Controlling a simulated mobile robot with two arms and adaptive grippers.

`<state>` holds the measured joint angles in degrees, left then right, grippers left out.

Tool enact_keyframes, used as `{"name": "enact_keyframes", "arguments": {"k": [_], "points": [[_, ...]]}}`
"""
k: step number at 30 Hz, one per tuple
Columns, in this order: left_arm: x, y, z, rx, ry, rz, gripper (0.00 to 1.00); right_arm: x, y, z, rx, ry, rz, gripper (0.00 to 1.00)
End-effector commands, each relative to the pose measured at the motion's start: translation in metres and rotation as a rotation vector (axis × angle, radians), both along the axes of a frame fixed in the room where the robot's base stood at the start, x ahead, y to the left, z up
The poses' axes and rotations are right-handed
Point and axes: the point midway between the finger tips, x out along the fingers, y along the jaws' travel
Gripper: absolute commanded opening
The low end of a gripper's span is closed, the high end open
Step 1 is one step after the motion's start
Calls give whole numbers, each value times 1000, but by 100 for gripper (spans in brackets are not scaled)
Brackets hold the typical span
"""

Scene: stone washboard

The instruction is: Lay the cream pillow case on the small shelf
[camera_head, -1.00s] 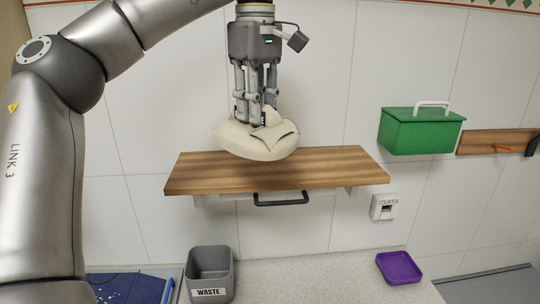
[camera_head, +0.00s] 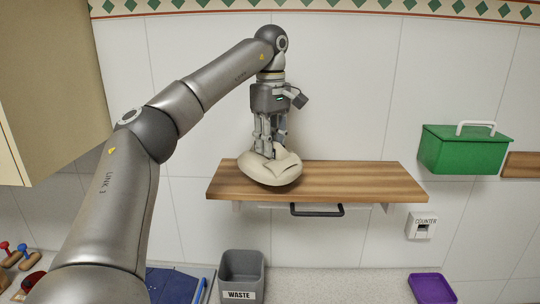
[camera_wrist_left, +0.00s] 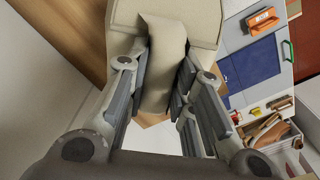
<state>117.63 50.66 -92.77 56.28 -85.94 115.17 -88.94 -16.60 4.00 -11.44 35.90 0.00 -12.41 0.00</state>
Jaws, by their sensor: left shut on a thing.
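The cream pillow case (camera_head: 268,173) is a puffy, folded bundle at the left part of the small wooden shelf (camera_head: 350,178). My left gripper (camera_head: 271,154) points down and is shut on the top of the bundle. In the left wrist view a pinched fold of the pillow case (camera_wrist_left: 165,62) sits between the fingers (camera_wrist_left: 164,90), with the wooden shelf (camera_wrist_left: 65,35) at upper left. My right gripper is not in view.
A black handle (camera_head: 316,210) sits under the shelf. A grey waste bin (camera_head: 242,274) and a purple tray (camera_head: 432,288) stand below. The shelf's right part is clear.

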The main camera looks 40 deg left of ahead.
Motion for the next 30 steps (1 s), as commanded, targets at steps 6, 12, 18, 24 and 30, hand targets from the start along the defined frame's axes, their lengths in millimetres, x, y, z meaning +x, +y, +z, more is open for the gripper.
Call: {"name": "enact_keyframes", "arguments": {"k": [6, 12, 18, 24, 30], "points": [[1, 2, -24, -2, 3, 0, 0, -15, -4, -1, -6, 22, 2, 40], [1, 2, -33, 0, 1, 0, 0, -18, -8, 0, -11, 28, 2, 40], [1, 2, -33, 0, 0, 1, 0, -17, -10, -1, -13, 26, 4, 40], [1, 2, -36, 0, 1, 1, 27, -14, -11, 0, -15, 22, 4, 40], [1, 2, -36, 0, 1, 1, 44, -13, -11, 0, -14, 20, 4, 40]]}}
